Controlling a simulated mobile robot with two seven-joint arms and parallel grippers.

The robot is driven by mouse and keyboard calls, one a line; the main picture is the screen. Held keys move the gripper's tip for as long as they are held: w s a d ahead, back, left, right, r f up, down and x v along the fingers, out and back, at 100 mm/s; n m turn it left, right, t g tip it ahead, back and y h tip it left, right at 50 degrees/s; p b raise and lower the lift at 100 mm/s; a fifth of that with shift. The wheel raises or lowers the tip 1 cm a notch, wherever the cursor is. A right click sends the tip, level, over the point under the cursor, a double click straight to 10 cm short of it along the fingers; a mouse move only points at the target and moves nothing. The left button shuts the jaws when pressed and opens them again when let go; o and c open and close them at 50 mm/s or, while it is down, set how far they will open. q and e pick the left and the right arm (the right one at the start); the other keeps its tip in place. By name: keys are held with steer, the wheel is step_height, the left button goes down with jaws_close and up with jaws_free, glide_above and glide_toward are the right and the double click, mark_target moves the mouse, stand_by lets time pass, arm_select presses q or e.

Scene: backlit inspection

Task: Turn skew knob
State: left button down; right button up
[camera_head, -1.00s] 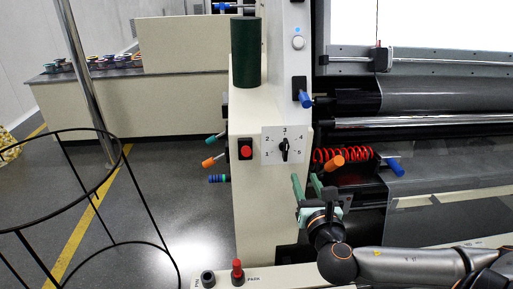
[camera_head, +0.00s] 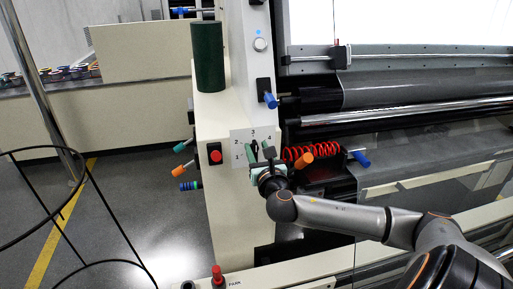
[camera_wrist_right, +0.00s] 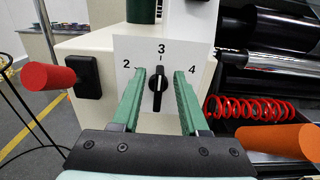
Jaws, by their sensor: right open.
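The skew knob (camera_wrist_right: 158,92) is a black rotary knob with a white pointer line on a white numbered plate (camera_wrist_right: 122,50). In the right wrist view its pointer stands near upright, towards the 3. In the head view the knob (camera_head: 254,146) is partly covered by my right gripper (camera_head: 258,153). In the right wrist view the green fingers of my right gripper (camera_wrist_right: 162,80) are open, one on each side of the knob, with gaps between them and it. The fingers hide the plate's lower numbers. My left gripper is not in view.
A red coil (camera_head: 315,151) and an orange handle (camera_head: 301,162) are close on the right. Blue handles (camera_head: 270,100) and rollers (camera_head: 420,120) are beyond. A dark green cylinder (camera_head: 208,57) stands above.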

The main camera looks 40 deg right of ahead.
steer(key=shift+w+d, duration=0.2)
steer(key=shift+w, duration=0.25)
jaws_close()
stand_by(0.4)
